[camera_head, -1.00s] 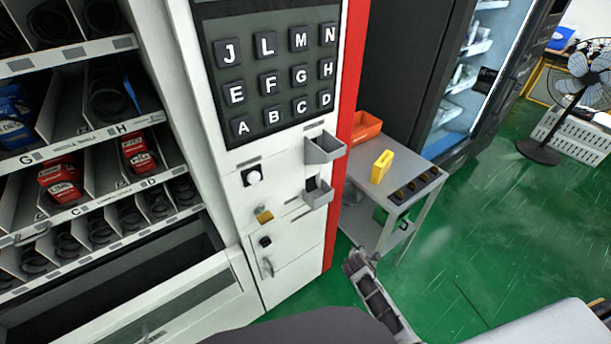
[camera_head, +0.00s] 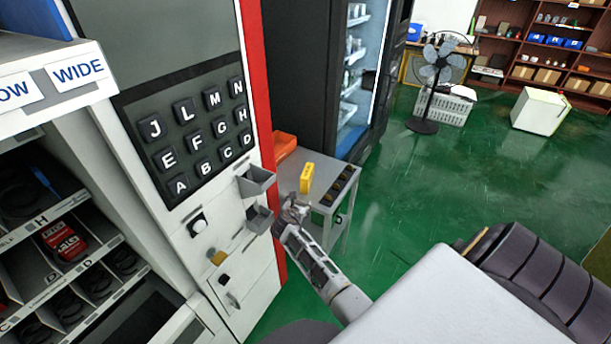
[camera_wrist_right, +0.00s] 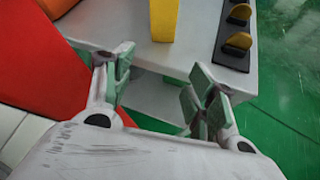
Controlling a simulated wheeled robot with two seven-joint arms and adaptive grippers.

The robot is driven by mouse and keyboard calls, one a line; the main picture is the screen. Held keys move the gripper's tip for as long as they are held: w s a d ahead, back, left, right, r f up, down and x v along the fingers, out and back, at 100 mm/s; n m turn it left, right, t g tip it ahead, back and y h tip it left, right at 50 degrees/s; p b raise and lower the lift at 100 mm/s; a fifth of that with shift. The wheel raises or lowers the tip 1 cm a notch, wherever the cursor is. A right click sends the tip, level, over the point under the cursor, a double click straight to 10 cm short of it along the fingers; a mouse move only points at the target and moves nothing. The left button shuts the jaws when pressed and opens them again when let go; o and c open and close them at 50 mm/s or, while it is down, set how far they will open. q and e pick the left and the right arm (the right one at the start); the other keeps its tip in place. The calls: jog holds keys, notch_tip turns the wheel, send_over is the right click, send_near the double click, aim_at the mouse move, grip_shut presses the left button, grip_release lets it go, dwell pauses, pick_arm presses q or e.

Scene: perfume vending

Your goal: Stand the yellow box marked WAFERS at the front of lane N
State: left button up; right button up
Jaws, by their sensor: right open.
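The yellow box (camera_head: 306,177) stands on the grey side table (camera_head: 326,206) beside the vending machine; its WAFERS marking is too small to read. In the right wrist view the yellow box (camera_wrist_right: 164,20) is at the top middle, upright on the table, beyond my fingertips. My right gripper (camera_head: 293,208) is at the near edge of the table, just short of the box. In the wrist view my right gripper (camera_wrist_right: 162,72) is open and empty. My left gripper is not in view. Lane N is not in view; lanes H and D show at the left.
The vending machine has a lettered keypad (camera_head: 200,140) and two small grey trays (camera_head: 257,181) jutting toward the table. An orange bin (camera_head: 285,146) is behind the box. A dark rack (camera_head: 342,187) lies on the table's right side.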

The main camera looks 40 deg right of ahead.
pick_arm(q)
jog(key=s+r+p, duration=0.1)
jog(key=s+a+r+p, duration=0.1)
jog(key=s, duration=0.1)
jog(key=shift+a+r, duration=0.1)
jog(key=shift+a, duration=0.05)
pick_arm(e)
notch_tip(320, 180, up, 10)
jog(key=w+d+n+h, duration=0.1)
jog(key=w+n, duration=0.1)
jog(key=shift+w+d+n+h, duration=0.25)
jog(key=shift+d+n+h, duration=0.05)
jog(key=shift+d, duration=0.05)
